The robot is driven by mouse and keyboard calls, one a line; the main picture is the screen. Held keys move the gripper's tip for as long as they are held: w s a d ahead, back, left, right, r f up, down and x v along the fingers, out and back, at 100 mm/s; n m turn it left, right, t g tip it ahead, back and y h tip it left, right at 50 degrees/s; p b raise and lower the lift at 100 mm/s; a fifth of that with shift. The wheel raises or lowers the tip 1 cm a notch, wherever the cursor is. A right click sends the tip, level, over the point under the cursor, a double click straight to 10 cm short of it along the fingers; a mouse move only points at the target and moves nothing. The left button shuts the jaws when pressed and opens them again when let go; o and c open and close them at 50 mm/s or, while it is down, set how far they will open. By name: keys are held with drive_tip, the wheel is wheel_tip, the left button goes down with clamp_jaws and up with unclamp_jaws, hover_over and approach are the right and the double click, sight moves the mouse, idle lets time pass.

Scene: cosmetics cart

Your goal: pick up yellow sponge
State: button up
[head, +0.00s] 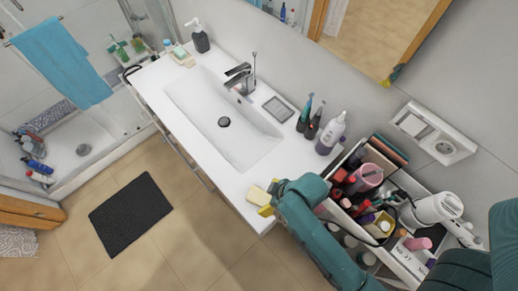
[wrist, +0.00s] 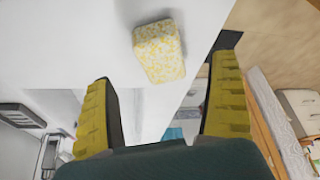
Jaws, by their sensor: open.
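The yellow sponge (head: 258,196) lies on the white countertop near its front right corner. My gripper (head: 270,205) is right beside it in the head view, mostly hidden behind my arm. In the wrist view the sponge (wrist: 159,50) is pale with yellow speckles, a little tilted. It shows between and slightly beyond the yellow fingertips of my gripper (wrist: 166,68). The fingers are wide apart, with clear space on both sides of the sponge, and nothing is held. The sponge's far side is not visible.
The white countertop (head: 205,150) ends close to the sponge, with tiled floor below. The basin (head: 225,120) is behind to the left. A crowded cosmetics cart (head: 400,265) stands to the right, under my arm. Bottles (head: 330,135) stand at the back.

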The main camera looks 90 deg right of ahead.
sight(260, 197)
drive_tip(key=x, duration=0.3)
drive_tip(key=w+x, duration=0.1)
drive_tip(key=x, duration=0.3)
drive_tip(key=shift+d+r, duration=0.2)
drive_tip(key=shift+c, duration=0.5)
drive_tip(key=c, duration=1.2)
wheel_tip(260, 197, up, 10)
drive_tip(key=shift+r, duration=0.1)
